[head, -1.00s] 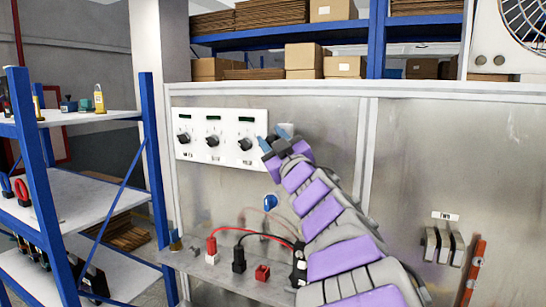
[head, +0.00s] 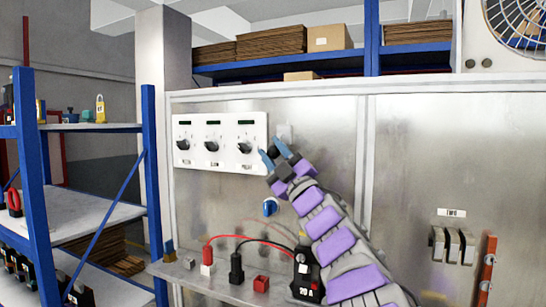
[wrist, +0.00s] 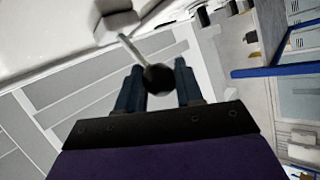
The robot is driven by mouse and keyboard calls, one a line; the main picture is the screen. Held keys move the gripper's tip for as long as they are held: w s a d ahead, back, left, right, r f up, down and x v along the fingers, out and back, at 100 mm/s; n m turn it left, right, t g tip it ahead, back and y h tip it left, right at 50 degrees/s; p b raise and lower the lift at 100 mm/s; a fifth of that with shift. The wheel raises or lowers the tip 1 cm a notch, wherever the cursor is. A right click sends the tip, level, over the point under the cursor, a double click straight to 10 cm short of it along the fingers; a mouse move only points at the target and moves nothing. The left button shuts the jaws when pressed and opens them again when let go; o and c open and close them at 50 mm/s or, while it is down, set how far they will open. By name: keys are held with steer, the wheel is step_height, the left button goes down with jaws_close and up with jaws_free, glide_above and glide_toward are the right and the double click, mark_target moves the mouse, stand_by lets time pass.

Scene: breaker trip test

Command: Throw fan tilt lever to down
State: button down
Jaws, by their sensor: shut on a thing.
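The fan tilt lever appears in the wrist view as a thin pale rod with a round black knob (wrist: 159,78). The knob sits between the two blue fingers of my gripper (wrist: 158,72), which is shut on it. In the head view, my gripper (head: 273,154) is just right of the white dial panel, below a small pale plate (head: 285,132) on the metal wall. The lever itself is hidden by my gripper in the head view, so I cannot read its angle there.
The white panel (head: 203,123) carries three black dials. Below my gripper are a blue knob (head: 270,207) and a ledge with red and black leads and a black breaker (head: 306,275). Grey levers (head: 452,246) are at right. A blue shelf rack (head: 38,170) stands left.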

steer(key=shift+w+f, duration=0.25)
steer(key=shift+f, duration=0.2)
steer(key=c, duration=1.2)
jaws_free()
steer(key=o, duration=0.3)
steer(key=shift+s+r, duration=0.1)
steer(key=shift+o, duration=0.7)
steer(key=shift+r, duration=0.1)
steer(key=shift+d, duration=0.1)
steer(key=shift+s+d+f, duration=0.25)
steer(key=shift+s+f, duration=0.05)
steer(key=shift+f, duration=0.05)
steer(key=p+v, duration=0.1)
steer(key=v, duration=1.5)
steer(key=shift+p, duration=0.4)
